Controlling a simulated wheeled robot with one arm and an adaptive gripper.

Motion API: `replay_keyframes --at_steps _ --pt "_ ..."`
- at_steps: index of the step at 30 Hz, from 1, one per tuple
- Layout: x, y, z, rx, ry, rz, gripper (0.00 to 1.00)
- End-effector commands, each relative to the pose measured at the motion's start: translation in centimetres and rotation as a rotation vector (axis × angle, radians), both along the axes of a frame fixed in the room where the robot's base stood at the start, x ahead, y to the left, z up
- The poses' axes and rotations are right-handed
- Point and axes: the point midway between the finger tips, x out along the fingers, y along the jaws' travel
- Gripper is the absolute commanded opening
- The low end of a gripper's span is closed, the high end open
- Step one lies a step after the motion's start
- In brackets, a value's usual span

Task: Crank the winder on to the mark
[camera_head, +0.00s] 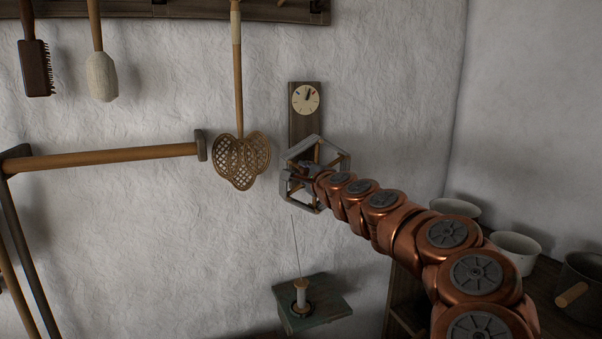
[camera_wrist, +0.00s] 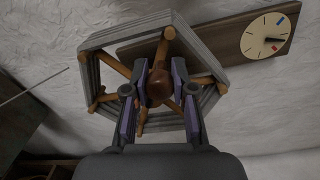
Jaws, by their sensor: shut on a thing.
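The winder (camera_head: 334,158) is a wooden-spoked hexagonal reel wound with grey yarn, mounted on a dark board (camera_head: 305,125) on the wall. It also shows in the wrist view (camera_wrist: 196,35). A round cream dial (camera_head: 305,98) sits at the board's top, with a dark pointer and small red and blue marks. In the wrist view the dial (camera_wrist: 263,37) shows its pointer close to the red mark. My gripper (camera_wrist: 160,88) is shut on the winder's brown knob handle (camera_wrist: 159,86), in front of the reel. In the head view my arm hides part of the reel.
A thread runs down to a spool (camera_head: 301,294) on a green block (camera_head: 327,303) below. Pots (camera_head: 515,252) stand on a shelf at right, behind my arm.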

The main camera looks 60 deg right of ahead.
Motion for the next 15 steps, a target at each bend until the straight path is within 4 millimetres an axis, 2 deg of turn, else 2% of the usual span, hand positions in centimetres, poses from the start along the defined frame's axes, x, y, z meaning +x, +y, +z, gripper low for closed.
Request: replay_keyframes --at_steps 2,3,9,10,15 --pt "-0.09 -0.14 -0.07 0.001 -0.001 -0.003 0.00" --pt "-0.09 -0.14 -0.07 0.001 0.000 -0.004 0.27" --pt "0.01 -0.04 -0.05 0.000 0.000 -0.001 0.48" --pt "0.03 -0.03 -0.06 0.000 0.000 -0.001 0.51" --pt "0.07 0.02 -0.04 0.000 0.000 0.000 0.52"
